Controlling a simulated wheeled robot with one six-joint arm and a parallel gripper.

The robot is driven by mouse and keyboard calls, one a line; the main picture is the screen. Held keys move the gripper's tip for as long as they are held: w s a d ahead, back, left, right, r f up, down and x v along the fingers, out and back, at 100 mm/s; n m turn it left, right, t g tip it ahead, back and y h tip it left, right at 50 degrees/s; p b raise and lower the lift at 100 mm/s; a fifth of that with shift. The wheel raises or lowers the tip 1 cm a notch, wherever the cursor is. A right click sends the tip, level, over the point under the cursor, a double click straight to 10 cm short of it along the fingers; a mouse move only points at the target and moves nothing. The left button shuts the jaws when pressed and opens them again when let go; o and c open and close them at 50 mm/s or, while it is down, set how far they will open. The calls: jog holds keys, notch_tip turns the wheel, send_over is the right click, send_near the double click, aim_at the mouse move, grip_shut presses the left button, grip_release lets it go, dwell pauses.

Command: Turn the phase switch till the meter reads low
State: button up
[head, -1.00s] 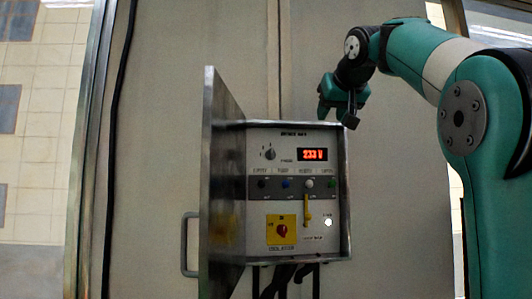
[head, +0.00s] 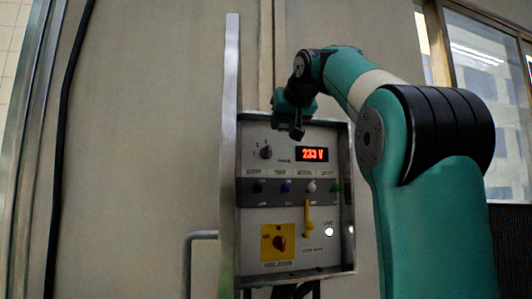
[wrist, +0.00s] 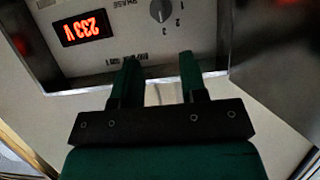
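The phase switch (head: 266,152) is a dark round knob at the upper left of the grey control panel; in the wrist view the knob (wrist: 162,10) appears upside down near the top, with numbers around it. The meter (head: 312,154) glows red and reads about 233 V; it also shows inverted in the wrist view (wrist: 82,28). My gripper (head: 297,133) is in front of the panel's top edge, to the upper right of the knob. In the wrist view its two fingers (wrist: 158,62) are apart with nothing between them, and the knob lies beyond their tips.
The open cabinet door (head: 231,150) stands on the left, with a handle (head: 196,237). Below the meter are a row of coloured buttons, a yellow lever (head: 308,216), a lit white lamp (head: 329,232) and a red isolator knob (head: 279,243) on a yellow plate.

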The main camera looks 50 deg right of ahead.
aim_at(270, 149)
jog(key=p+x, duration=0.3)
jog(key=x, duration=0.9)
jog(key=shift+w, duration=0.1)
jog(key=shift+w+d+f, duration=0.35)
jog(key=shift+w+f, duration=0.1)
jog(key=shift+w, duration=0.05)
grip_shut()
